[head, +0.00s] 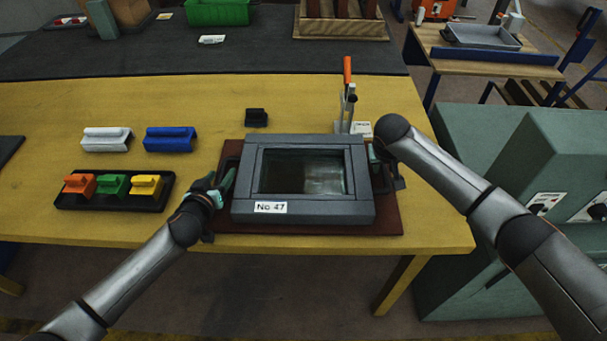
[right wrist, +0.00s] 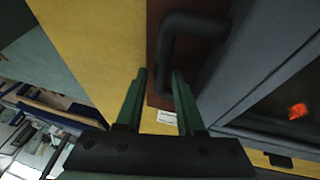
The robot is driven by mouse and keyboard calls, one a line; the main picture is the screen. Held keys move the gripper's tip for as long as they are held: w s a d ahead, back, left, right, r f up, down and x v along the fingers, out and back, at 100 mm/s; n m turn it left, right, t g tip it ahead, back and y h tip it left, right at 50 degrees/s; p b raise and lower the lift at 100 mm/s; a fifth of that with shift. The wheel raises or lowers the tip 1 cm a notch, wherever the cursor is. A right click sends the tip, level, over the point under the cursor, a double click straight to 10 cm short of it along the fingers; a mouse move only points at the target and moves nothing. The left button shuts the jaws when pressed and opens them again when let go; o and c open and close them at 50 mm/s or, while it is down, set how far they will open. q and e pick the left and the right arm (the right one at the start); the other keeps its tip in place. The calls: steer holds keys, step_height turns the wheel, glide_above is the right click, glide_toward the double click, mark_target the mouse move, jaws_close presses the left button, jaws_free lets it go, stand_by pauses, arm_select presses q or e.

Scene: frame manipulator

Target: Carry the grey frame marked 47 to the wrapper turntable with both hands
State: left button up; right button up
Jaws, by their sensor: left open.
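The grey frame marked No 47 (head: 305,210) lies flat on a dark red mat (head: 390,222) on the yellow table. It has a dark window in its middle and a black handle on each side. My left gripper (head: 226,183) is open beside the left handle; in the head view I cannot tell whether that handle is between its fingers. My right gripper (head: 378,165) is at the frame's right side, partly hidden by its arm. In the right wrist view its green fingers (right wrist: 158,80) are apart, with the black handle (right wrist: 170,40) at their tips. I cannot pick out a wrapper turntable.
A black tray (head: 115,203) with orange, green and yellow blocks stands left of the frame. White (head: 106,140) and blue (head: 170,140) blocks lie behind it. An orange-handled clamp (head: 347,95) stands behind the frame. A green-grey cabinet (head: 480,200) is right of the table.

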arm_select(q)
steer(key=shift+c, duration=0.4)
arm_select(e)
steer(key=shift+c, duration=0.4)
arm_select(q)
steer(key=c, duration=0.5)
arm_select(e)
steer(key=c, duration=0.5)
arm_select(q)
jaws_close()
arm_select(e)
jaws_close()
arm_select(q)
steer(key=shift+r, duration=0.25)
arm_select(e)
steer(key=shift+w+r, duration=0.1)
steer(key=shift+r, duration=0.1)
